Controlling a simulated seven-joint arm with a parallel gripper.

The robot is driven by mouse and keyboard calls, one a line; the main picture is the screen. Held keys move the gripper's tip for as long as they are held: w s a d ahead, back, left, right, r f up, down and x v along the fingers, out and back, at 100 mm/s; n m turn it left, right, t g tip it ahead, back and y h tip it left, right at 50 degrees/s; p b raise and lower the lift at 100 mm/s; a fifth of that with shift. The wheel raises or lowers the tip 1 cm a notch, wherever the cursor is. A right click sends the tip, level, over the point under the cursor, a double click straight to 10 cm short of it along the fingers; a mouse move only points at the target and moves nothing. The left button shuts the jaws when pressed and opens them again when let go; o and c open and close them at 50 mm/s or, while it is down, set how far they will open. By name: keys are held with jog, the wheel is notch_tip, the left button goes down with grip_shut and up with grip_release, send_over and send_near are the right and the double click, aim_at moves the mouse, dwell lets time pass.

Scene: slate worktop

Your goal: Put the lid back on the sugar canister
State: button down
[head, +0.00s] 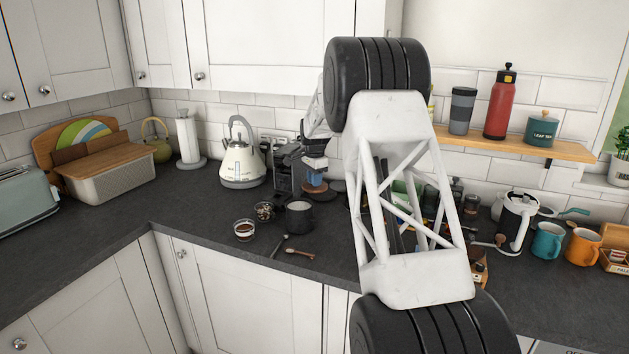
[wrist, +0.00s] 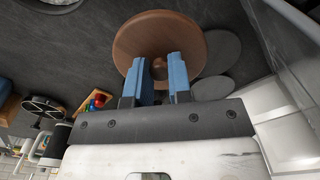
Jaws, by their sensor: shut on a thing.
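A round brown wooden lid (wrist: 132,38) with a small knob fills the upper middle of the wrist view. My gripper (wrist: 159,66) is shut on the knob with its blue fingers. In the head view my gripper (head: 314,173) points down, with the lid (head: 315,188) beneath it, near the back of the worktop. I cannot tell whether the lid touches the worktop. A dark round pot (head: 299,217) with a pale top stands just in front and to the left of the lid. It may be the sugar canister, but no label is readable.
Small glasses (head: 245,231) and spoons (head: 299,254) lie left and in front of the pot. A kettle (head: 240,164) stands at back left. Flat grey discs (wrist: 222,48) lie beside the lid. My arm hides much of the worktop to the right, where a French press (head: 516,222) stands.

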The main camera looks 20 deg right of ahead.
jog(key=s+a+r, duration=0.6)
jog(key=s+a, duration=0.2)
jog(key=a, duration=0.1)
jog(key=shift+s+a+r+m, duration=0.15)
jog(key=shift+s+r+m, duration=0.15)
jog(key=shift+m, duration=0.1)
jog(key=shift+f, duration=0.15)
dwell(0.3)
notch_tip(320, 180, down, 6)
dwell(0.9)
jog(key=shift+f, duration=0.2)
dwell(2.5)
jog(key=shift+c, duration=2.4)
grip_release()
notch_tip(320, 180, up, 7)
